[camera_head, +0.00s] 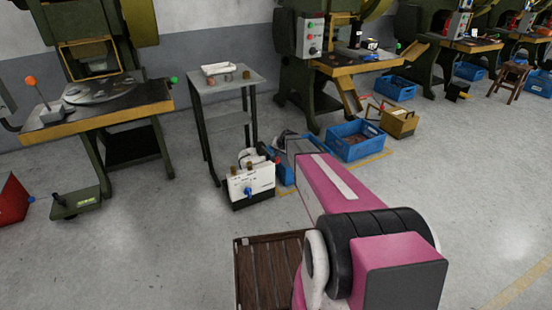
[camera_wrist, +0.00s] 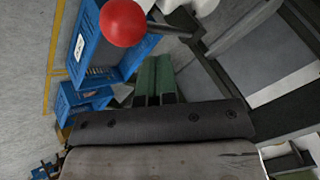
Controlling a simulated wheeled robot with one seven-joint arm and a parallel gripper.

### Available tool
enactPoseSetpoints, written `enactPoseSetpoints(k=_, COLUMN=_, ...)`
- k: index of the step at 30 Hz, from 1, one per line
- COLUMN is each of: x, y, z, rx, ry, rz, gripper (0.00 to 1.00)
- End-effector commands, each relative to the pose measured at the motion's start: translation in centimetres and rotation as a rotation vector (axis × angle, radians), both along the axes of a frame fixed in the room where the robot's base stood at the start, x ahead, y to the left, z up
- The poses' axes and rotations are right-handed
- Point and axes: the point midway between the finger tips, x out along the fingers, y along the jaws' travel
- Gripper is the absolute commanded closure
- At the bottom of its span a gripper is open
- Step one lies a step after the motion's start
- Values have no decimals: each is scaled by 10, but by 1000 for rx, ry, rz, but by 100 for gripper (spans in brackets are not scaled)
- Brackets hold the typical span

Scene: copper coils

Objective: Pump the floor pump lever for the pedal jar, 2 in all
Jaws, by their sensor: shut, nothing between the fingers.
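A red ball knob (camera_wrist: 123,22) shows large at the top of the wrist view, on a dark rod (camera_wrist: 172,31). This looks like a lever; its base is out of frame. A white box-like unit (camera_head: 240,186) with a blue knob stands on the floor left of my arm in the head view; I take it for the pump. My gripper's dark green fingers (camera_wrist: 155,80) are shut and empty, below and right of the ball in the wrist picture, apart from it. In the head view my pink arm hides most of the gripper and no red ball shows beside it. I cannot pick out the pedal jar.
A grey side table (camera_head: 226,80) with a white tray stands behind the white unit. Blue crates (camera_head: 357,140) lie on the floor to the right. A press (camera_head: 102,112) stands at left. A slatted wooden pallet (camera_head: 268,268) is close in front. Open floor lies at right.

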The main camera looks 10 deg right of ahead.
Motion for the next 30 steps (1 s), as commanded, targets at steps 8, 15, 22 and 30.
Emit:
enactPoseSetpoints(k=8, x=0, y=0, z=0, rx=0, ry=0, rz=0, gripper=100)
enactPoseSetpoints(k=15, x=0, y=0, z=0, rx=0, ry=0, rz=0, gripper=100)
enactPoseSetpoints(k=22, x=0, y=0, z=-1, rx=0, ry=0, rz=0, gripper=100)
enactPoseSetpoints(k=30, x=-1, y=0, z=-9, rx=0, ry=0, rz=0, gripper=100)
